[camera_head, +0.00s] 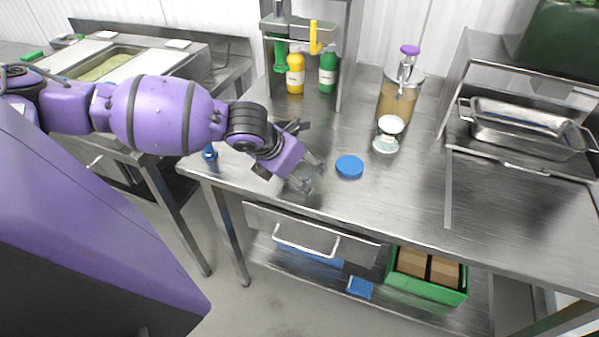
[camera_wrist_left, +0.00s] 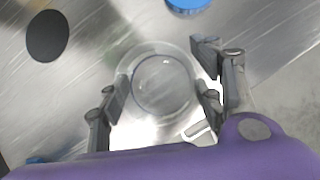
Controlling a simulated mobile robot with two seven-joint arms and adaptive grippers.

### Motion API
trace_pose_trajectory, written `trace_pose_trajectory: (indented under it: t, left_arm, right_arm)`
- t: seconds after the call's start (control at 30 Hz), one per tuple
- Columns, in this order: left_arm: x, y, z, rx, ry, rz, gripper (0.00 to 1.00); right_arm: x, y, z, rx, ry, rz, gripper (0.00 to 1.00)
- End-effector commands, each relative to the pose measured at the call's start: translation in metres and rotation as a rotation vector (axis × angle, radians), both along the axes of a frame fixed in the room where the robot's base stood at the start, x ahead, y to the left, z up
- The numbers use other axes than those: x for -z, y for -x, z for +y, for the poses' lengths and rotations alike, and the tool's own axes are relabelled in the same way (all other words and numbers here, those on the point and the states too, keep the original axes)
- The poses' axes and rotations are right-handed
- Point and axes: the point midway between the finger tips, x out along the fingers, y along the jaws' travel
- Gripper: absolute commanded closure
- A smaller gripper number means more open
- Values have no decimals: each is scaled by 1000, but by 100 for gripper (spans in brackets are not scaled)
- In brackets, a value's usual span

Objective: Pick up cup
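A clear, see-through cup (camera_wrist_left: 160,85) shows from above in the left wrist view, its round rim between my left gripper's fingers (camera_wrist_left: 162,92). In the head view the cup (camera_head: 301,179) is faint near the front edge of the steel table, partly hidden by the gripper. My left gripper (camera_head: 316,176) reaches down over it with its fingers spread on either side. The fingers are very close to the cup's sides; whether they touch it I cannot tell. My right gripper is not in view.
A blue disc (camera_head: 349,167) lies right of the cup. A dispenser (camera_head: 397,100), a yellow bottle (camera_head: 295,75) and a green bottle (camera_head: 328,72) stand farther back. A metal tray (camera_head: 527,130) is at right. The table's middle right is clear.

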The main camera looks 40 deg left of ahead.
Motion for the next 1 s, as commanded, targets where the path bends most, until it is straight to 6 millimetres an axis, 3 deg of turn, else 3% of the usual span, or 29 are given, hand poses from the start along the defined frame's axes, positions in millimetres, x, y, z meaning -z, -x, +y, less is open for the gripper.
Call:
trace_pose_trajectory:
  t: [0.03,0.23,0.6,0.77,1.0]
  left_arm:
    - [0,0,0,0,0,0,51]
    - [0,0,0,0,0,0,75]
    - [-3,0,0,0,0,-1,75]
    - [-26,-1,1,0,-3,-5,76]
    - [-75,-1,0,1,-2,-5,76]
  right_arm:
    - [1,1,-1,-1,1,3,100]
    - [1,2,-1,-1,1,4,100]
    - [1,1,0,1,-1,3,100]
    - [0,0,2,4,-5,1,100]
    - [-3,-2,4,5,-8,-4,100]
